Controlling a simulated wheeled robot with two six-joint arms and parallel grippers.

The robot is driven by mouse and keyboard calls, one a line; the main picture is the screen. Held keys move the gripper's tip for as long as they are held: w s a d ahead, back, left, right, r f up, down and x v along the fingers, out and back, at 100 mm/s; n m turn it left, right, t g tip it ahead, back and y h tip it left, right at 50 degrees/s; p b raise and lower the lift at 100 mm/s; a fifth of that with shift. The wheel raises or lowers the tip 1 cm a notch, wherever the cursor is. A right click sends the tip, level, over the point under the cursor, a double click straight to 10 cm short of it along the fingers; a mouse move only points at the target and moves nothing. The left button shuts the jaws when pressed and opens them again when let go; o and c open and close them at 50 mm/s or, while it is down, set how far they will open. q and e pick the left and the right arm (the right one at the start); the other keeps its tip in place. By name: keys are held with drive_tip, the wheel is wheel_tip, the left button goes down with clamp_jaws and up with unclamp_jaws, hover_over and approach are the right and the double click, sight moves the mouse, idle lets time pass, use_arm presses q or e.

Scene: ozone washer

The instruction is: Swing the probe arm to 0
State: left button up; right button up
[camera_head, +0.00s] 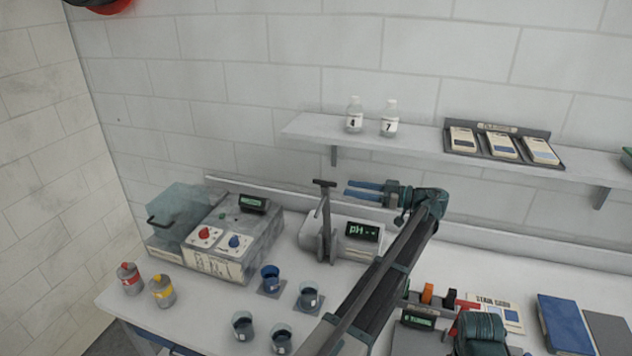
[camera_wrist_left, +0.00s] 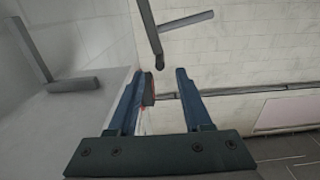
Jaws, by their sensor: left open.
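The pH meter (camera_head: 333,236) stands on the bench with a dark display. A grey upright probe arm (camera_head: 326,215) with a short crossbar on top rises at its left side. My left gripper (camera_head: 348,190) is open and empty, its blue fingers pointing left toward the probe arm's upper part, with a small gap in the head view. In the left wrist view a grey bar with a round crosspiece (camera_wrist_left: 186,24), seemingly the probe arm, is beyond my open fingertips (camera_wrist_left: 161,72). The probe tip and any position marks cannot be made out. My right gripper's fingers are not seen.
Several cups, including a blue one (camera_head: 270,275), stand in front of the meter. A wall shelf (camera_head: 425,143) holds bottles 4 and 7. A blue folder (camera_head: 563,322) lies at the right.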

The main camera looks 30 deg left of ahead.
sight(315, 182)
use_arm(q)
drive_tip(key=x, duration=1.2)
drive_tip(key=shift+s+a, duration=0.1)
drive_tip(key=shift+a, duration=0.05)
clamp_jaws()
drive_tip(key=shift+f, duration=0.1)
idle(0.9)
